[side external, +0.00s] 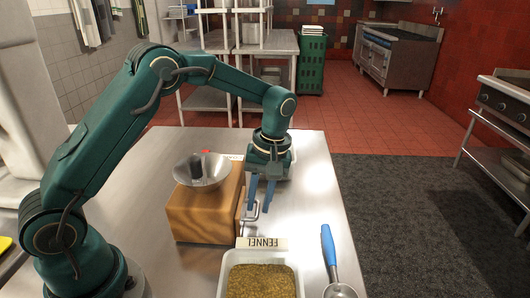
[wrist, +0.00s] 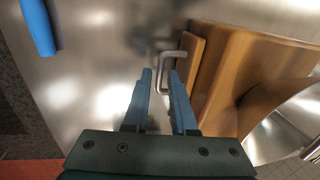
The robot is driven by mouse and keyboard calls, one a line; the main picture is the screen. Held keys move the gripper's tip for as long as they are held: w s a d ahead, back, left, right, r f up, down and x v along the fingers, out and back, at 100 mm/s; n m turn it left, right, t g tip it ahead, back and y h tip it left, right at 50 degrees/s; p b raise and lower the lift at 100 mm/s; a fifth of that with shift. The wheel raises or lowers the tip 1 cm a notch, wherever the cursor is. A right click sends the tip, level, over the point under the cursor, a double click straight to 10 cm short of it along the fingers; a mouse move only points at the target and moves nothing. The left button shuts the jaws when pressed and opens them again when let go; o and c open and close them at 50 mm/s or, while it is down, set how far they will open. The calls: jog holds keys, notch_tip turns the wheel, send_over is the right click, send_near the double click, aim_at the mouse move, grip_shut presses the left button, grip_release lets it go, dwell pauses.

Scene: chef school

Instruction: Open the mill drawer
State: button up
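The mill (side external: 200,215) is a wooden box with a metal bowl (side external: 207,176) on top, standing on the metal table. Its drawer front (wrist: 191,62) is a wooden panel proud of the box side (wrist: 232,75). I cannot tell whether there is a gap behind it. A metal loop handle (wrist: 166,56) sticks out from the drawer front; part of it shows in the side view (side external: 252,215). My gripper (side external: 260,207) points down on the handle side of the mill.
A tray of fennel (side external: 260,281) with a label (side external: 262,243) stands at the near edge, with a blue-handled scoop (side external: 329,250) beside it. Another labelled container (side external: 291,158) is partly hidden behind my gripper. The table (side external: 315,190) to the right of the handle is clear.

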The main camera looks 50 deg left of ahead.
grip_shut()
dwell(1.3)
